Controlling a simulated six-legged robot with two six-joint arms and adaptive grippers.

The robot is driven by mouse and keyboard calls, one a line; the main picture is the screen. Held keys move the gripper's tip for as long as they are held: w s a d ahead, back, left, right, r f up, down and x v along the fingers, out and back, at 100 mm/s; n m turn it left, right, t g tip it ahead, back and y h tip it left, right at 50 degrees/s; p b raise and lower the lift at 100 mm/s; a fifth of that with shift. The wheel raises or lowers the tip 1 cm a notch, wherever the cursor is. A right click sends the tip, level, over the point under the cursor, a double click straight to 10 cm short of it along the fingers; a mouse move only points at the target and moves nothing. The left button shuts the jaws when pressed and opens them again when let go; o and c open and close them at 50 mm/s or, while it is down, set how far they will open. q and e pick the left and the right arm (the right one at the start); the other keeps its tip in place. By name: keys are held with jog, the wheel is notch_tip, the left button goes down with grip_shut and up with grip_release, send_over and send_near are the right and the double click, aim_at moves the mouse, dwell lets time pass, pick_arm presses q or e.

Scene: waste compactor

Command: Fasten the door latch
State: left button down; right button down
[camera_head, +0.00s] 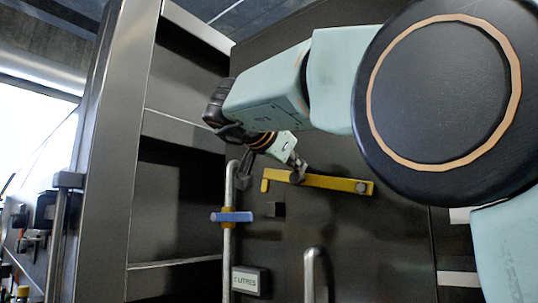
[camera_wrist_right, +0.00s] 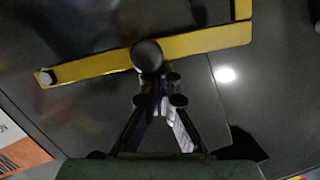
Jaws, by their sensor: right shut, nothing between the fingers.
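The door latch is a yellow bar (camera_head: 335,183) on the dark door panel (camera_head: 385,240). It lies nearly level, its left end slightly higher, with a bolt at its right end and a short bent tip at its left end. A dark round knob (camera_head: 297,176) stands on the bar near the left. My right gripper (camera_head: 294,162) is shut and empty, its fingertips at the knob. In the right wrist view the yellow bar (camera_wrist_right: 205,43) crosses above my right gripper (camera_wrist_right: 160,98), with the knob (camera_wrist_right: 147,55) just beyond the fingertips. I cannot tell whether they touch. My left gripper is not in view.
A small dark block (camera_head: 275,209) sits below the bar's left part. A vertical pipe (camera_head: 227,255) with a blue lever (camera_head: 231,217) stands left of it. A grey door handle (camera_head: 315,275) and a label box (camera_head: 250,281) are lower down. A metal frame (camera_head: 105,150) stands at left.

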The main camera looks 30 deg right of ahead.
jog(key=shift+w+f, duration=0.15)
jog(key=shift+f, duration=0.15)
jog(key=shift+w+a+f, duration=0.15)
jog(key=shift+w+f, duration=0.2)
jog(key=shift+f, duration=0.25)
jog(key=shift+w+a+f, duration=0.1)
jog(key=shift+w+f, duration=0.2)
jog(key=shift+f, duration=0.4)
send_near(290, 178)
jog(key=w+d, duration=0.2)
jog(key=shift+d+f, duration=0.15)
jog(key=shift+f, duration=0.05)
